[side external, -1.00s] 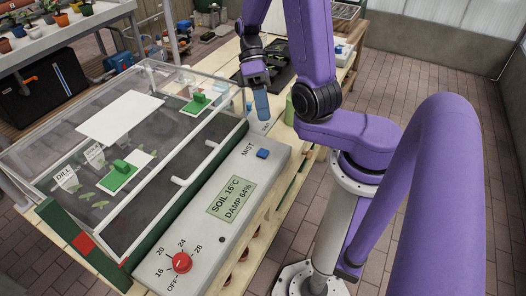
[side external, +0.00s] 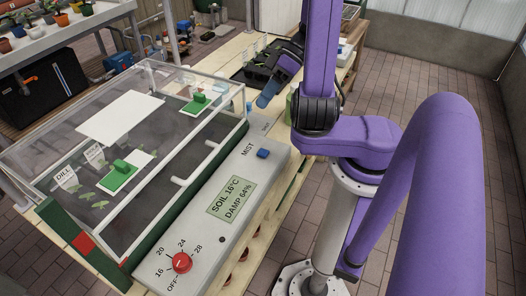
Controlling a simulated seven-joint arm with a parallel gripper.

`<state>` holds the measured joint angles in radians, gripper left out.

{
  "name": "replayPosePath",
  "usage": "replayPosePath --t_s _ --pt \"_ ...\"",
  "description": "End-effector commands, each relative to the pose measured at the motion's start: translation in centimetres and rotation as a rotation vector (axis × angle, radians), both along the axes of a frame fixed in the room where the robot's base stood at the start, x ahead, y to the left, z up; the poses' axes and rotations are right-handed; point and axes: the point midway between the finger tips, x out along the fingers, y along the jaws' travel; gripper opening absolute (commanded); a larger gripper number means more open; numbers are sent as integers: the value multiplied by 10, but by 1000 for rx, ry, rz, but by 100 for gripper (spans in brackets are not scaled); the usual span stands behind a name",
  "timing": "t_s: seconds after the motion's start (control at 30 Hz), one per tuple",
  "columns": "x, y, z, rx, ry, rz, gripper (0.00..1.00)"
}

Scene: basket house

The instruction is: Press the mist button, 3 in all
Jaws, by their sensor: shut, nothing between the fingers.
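The mist button (side external: 263,154) is a small blue block on the grey control panel (side external: 221,240), beside the printed word MIST. Nothing covers it. My gripper (side external: 264,101) is shut and empty, its blue fingertips pointing down and to the left. It is above and beyond the button in the picture, near the far end of the panel, and apart from the button. A display on the panel reads SOIL 16°C, DAMP 64%.
A red dial (side external: 181,263) sits at the near end of the panel. A clear-lidded propagator box (side external: 40,222) with green-handled vents stands left of the panel. A green bottle (side external: 291,108) is near my arm. A black tray (side external: 262,68) lies farther back.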

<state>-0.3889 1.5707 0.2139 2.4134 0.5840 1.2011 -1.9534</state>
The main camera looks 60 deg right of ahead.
Motion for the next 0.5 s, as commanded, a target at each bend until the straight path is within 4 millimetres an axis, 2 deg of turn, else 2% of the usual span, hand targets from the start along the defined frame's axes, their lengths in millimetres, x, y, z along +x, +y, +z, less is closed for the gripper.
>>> replayPosePath --t_s 0.3,0.5 --pt "0 -1 -41 1 -10 -5 0" --pt "0 -1 -50 -4 -10 -4 0"
